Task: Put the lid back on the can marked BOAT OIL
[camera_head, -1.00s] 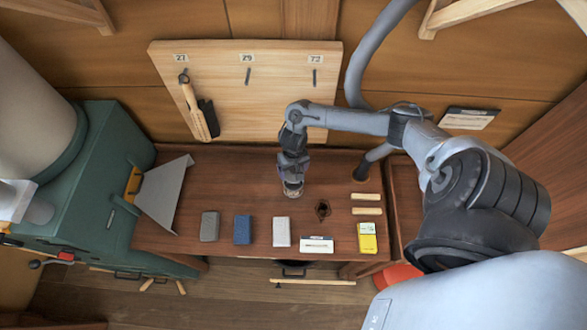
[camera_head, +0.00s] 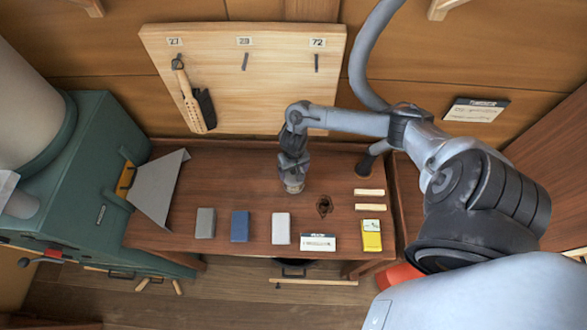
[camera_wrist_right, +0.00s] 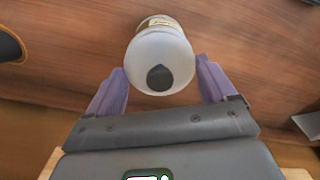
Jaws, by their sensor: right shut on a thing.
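My right gripper (camera_head: 294,188) is low over the middle of the bench. In the right wrist view its purple fingers (camera_wrist_right: 163,82) are shut on a pale round container (camera_wrist_right: 160,50), one on each side. The container has a yellowish label band at its far side and a dark rounded patch on the face toward me. I cannot read the label or tell whether that patch is a lid or an opening. In the head view the gripper hides most of the container. No BOAT OIL lettering is readable and no separate lid can be made out. My left gripper is not in view.
Along the bench (camera_head: 160,232) front stand a grey block (camera_head: 205,223), a blue block (camera_head: 240,226), a pale block (camera_head: 281,228), a label card (camera_head: 318,242) and a yellow packet (camera_head: 371,236). A dark-centred patch (camera_head: 324,206) and two wood strips (camera_head: 369,192) lie right of the gripper.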

